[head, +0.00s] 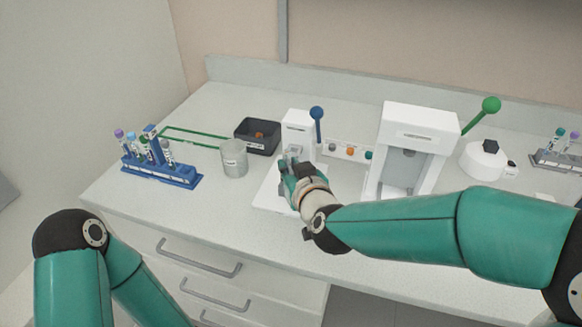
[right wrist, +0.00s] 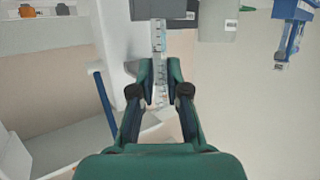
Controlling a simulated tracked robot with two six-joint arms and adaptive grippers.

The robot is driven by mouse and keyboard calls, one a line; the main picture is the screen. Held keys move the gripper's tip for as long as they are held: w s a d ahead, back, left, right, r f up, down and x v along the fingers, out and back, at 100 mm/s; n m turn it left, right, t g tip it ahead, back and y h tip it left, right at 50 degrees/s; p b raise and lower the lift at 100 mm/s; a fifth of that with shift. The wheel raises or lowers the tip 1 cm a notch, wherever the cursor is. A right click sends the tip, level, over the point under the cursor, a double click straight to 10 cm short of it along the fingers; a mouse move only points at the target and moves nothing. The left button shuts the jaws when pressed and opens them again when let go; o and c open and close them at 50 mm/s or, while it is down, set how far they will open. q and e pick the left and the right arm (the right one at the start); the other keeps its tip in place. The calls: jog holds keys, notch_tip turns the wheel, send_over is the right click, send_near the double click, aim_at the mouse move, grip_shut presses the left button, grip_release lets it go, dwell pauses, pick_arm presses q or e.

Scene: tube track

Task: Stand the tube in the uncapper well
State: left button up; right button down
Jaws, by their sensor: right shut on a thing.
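My right gripper (head: 290,165) is at the front of a small white device (head: 298,122) with a blue lever (head: 317,113). In the right wrist view the gripper (right wrist: 160,70) is shut on a clear tube (right wrist: 158,42) with a marked label, its fingers on either side of it. The tube runs lengthwise between the fingers, and its far end meets or overlaps a dark block in the picture. The well is not clearly visible, so I cannot tell whether the tube is in it. My left gripper is out of view.
A blue rack (head: 160,172) with several tubes stands at left. Near it are a grey beaker (head: 234,158) and a dark tray (head: 256,136). To the right are a button panel (head: 348,151), a larger white machine (head: 420,120) with a green lever and a round white device (head: 485,160).

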jog(key=shift+f, duration=0.15)
jog(key=shift+f+b, duration=0.45)
jog(key=shift+b, duration=0.05)
jog(key=c, duration=1.1)
grip_release()
